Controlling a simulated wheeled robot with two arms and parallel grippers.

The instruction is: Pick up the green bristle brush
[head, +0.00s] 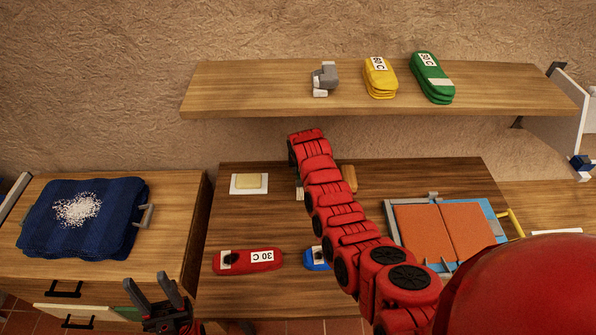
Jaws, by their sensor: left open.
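I cannot make out a green brush with visible bristles. A rounded, layered green item (432,78) with a white label lies at the right of the wall shelf; I cannot tell whether it is the brush. A small green patch (129,313) shows beside my left gripper (148,282), partly hidden and too small to identify. My left gripper is open at the bottom left, in front of the left cabinet, its dark fingers pointing up and apart. It is far from the shelf. My red right arm (335,210) reaches across the middle table; its gripper is hidden.
A yellow layered item (379,78) and a grey object (325,78) share the shelf (250,90). The middle table holds a red labelled item (248,261), a partly hidden blue item (316,259), a yellow block (251,181) and orange panels (443,233).

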